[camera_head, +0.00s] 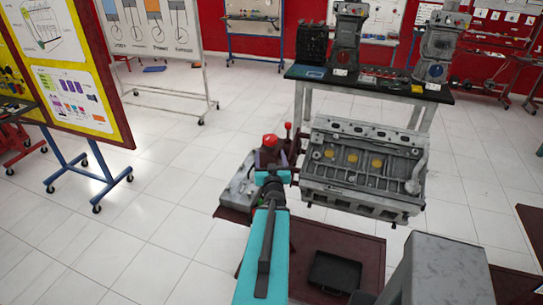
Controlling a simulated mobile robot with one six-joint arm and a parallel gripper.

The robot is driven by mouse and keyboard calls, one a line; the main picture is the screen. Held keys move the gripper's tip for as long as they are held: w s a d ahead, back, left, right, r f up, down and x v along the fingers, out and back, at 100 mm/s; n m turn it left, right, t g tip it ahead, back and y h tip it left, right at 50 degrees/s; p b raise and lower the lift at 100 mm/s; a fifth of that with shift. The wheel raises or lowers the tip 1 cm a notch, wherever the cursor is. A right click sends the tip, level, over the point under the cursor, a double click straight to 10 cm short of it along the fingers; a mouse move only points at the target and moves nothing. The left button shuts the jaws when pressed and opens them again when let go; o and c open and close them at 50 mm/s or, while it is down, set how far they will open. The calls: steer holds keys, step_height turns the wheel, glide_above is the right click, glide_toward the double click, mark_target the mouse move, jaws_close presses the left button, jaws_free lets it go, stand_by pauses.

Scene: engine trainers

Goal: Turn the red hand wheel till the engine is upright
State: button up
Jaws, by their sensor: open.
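The grey engine block (362,165) is held on a stand right of my gripper. Its side with several yellow round parts faces me, and it looks tilted towards me. Red parts of the hand wheel (270,141) show at the engine's left end, with an upright red knob beside them. My gripper (270,172), at the end of the teal arm, is open and just in front of these red parts. The arm and gripper hide the wheel's lower part, and I cannot tell whether the fingers touch it.
A dark red base plate (360,242) lies below the engine, with a black tray (334,272) on it. A workbench (372,84) with engine models stands behind. Display boards (72,62) on wheeled stands are at left.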

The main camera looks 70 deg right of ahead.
steer(key=w+a+f+n+y+b, duration=0.1)
steer(key=w+a+f+y+b, duration=0.15)
steer(key=w+a+f, duration=0.6)
steer(key=w+a+f+n+y+b, duration=0.1)
steer(key=w+a+f+y, duration=0.4)
steer(key=f, duration=0.7)
steer(key=w+a+f+n+g+y+b, duration=0.1)
steer(key=w+a+f+n+y+b, duration=0.15)
steer(key=a+f, duration=0.6)
steer(key=w+a+f+n+g+y+b, duration=0.1)
steer(key=w+a+f+g, duration=0.15)
steer(key=a+f, duration=0.6)
steer(key=s+a+f+n+g+y+b, duration=0.2)
steer(key=a+f, duration=0.4)
steer(key=a, duration=0.6)
steer(key=s+a+f+n+g+y+b, duration=0.1)
steer(key=s+a+f+n+g+y, duration=0.3)
steer(key=a, duration=0.7)
steer(key=s+a+f+g+b, duration=0.1)
steer(key=s+a+f+g, duration=0.1)
steer(key=s+a, duration=0.4)
steer(key=s+a+f+n+g+b, duration=0.1)
steer(key=s+a+f+g+b, duration=0.1)
steer(key=s+a, duration=0.5)
steer(key=a+f, duration=0.1)
steer(key=a, duration=0.1)
steer(key=shift+a+f+h, duration=0.25)
steer(key=shift+a+h, duration=0.05)
steer(key=shift+h, duration=0.1)
